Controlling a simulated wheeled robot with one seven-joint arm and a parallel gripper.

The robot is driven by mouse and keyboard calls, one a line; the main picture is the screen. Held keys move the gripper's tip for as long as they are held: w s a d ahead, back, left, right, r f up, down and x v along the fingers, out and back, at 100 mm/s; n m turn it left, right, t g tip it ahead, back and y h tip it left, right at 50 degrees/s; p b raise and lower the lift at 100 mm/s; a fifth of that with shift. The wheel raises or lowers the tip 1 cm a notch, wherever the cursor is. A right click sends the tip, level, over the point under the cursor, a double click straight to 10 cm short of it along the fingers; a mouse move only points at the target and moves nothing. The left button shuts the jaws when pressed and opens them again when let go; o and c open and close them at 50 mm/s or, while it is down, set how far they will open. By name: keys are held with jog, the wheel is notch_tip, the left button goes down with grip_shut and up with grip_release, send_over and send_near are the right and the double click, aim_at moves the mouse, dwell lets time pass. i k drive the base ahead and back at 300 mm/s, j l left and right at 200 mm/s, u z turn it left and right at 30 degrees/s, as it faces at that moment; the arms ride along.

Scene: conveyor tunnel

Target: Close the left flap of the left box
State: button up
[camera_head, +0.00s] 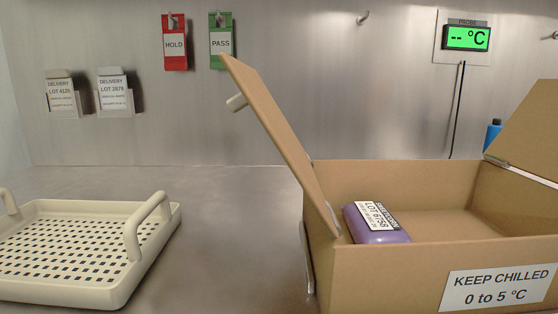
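A cardboard box (390,277) stands at the right, labelled "KEEP CHILLED 0 to 5 °C" on its front; its right end runs out of the picture. A purple pack (382,238) with a "LOT 6758" label lies inside at the left. Only one box is in view. My gripper is not in view.
A cream perforated tray (120,278) with two raised handles sits at the left. Bare metal counter (230,220) lies between tray and box. A blue bottle (493,135) stands behind the box. Red HOLD (174,44) and green PASS (221,43) tags and a probe display (467,37) are on the wall.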

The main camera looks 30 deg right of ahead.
aim_at(253, 92)
jog(key=i, duration=0.5)
jog(key=k+j, duration=0.2)
jog(key=j, duration=0.15)
jog(key=k+j, duration=0.2)
jog(key=k+j+u, duration=0.1)
jog(key=j, duration=0.35)
jog(key=k+j, duration=0.25)
jog(key=j+u, duration=0.05)
jog(key=j, duration=0.05)
